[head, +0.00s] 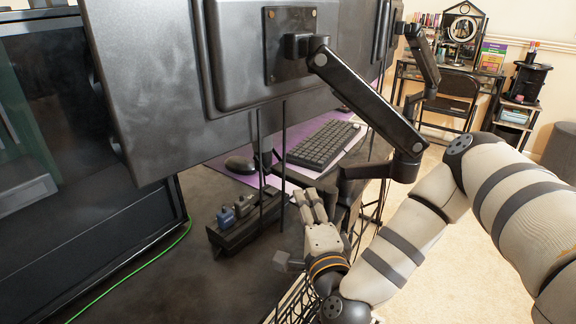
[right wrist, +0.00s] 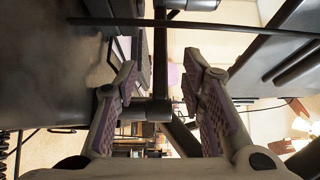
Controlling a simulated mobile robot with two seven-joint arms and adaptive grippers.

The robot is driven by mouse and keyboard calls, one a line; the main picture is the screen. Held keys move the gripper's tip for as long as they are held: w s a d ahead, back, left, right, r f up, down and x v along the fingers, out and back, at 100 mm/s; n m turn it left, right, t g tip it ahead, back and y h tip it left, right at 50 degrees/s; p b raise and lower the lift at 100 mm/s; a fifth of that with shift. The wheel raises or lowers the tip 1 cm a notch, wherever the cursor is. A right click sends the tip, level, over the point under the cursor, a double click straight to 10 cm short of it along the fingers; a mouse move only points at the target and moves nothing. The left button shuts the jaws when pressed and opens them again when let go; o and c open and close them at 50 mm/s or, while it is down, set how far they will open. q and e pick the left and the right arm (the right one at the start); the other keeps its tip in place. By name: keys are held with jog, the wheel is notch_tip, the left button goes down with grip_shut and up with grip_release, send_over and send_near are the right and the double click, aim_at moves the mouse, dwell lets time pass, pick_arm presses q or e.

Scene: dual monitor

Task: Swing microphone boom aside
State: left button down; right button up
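I cannot pick out a microphone or its boom with certainty. A black jointed arm (head: 370,100) runs from the back of the near monitor (head: 150,80) down to a round joint at the desk edge. My right gripper (head: 312,198) is low beside the desk edge, left of that joint and below the monitor. In the right wrist view, its two fingers (right wrist: 160,78) stand apart with a gap between them. A dark post (right wrist: 160,60) shows in line with this gap; I cannot tell whether it lies between the fingers or beyond them. My left gripper is not in view.
A keyboard (head: 323,144) and a mouse (head: 240,164) lie on a purple mat. Thin black cables (head: 284,150) hang near my right gripper. A dark computer case (head: 80,220) fills the left. A farther desk (head: 450,75) stands at the back right, with open carpet before it.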

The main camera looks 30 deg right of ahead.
aim_at(296, 183)
jog(key=x, duration=1.1)
jog(key=shift+w+r, duration=0.1)
jog(key=shift+w, duration=0.05)
jog(key=shift+c, duration=0.3)
grip_shut()
